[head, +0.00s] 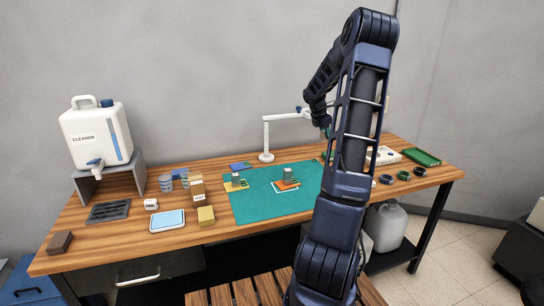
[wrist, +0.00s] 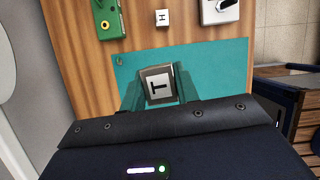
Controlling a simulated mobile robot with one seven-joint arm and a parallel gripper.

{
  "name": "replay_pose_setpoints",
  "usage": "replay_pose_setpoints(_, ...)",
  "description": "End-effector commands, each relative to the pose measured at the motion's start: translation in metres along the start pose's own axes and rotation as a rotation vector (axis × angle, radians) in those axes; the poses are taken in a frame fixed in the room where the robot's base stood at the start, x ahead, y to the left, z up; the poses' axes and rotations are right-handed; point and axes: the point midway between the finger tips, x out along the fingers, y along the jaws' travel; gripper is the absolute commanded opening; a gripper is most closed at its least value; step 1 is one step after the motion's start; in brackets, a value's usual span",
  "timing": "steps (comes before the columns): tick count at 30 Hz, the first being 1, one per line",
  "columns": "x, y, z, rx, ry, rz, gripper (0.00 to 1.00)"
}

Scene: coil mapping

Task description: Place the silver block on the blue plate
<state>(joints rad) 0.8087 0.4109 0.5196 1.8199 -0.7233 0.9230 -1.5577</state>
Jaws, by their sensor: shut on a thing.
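A silver-grey block (wrist: 158,84) with a dark letter T on its top face sits between the green fingers of my gripper (wrist: 156,90) in the wrist view. My gripper is shut on it, above a stretch of teal mat (wrist: 215,62). In the head view my arm hides most of the gripper and the block. A small blue plate (head: 240,166) lies at the back left of the mat, away from my gripper.
A white lamp-like arm (head: 266,140) stands behind the mat. Left of the mat are cardboard-coloured boxes (head: 197,188), a light blue panel (head: 167,220) and a cleaner jug (head: 95,133). Dark rings (head: 403,176) and a green tray (head: 422,157) lie at right. The mat's front is clear.

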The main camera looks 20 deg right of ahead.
Motion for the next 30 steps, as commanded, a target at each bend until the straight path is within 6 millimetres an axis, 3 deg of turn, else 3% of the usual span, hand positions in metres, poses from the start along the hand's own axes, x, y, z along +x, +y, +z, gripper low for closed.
replay_pose_setpoints(5, -0.010, 0.034, -0.028, -0.134, 0.001, 0.058, 0.04)
replay_pose_setpoints(8, -0.020, 0.064, -0.054, -0.265, 0.002, 0.113, 0.04)
replay_pose_setpoints(21, -0.081, 0.181, -0.196, -0.875, 0.001, 0.367, 0.04)
replay_pose_setpoints(30, -0.126, 0.232, -0.289, -1.231, 0.001, 0.514, 0.04)
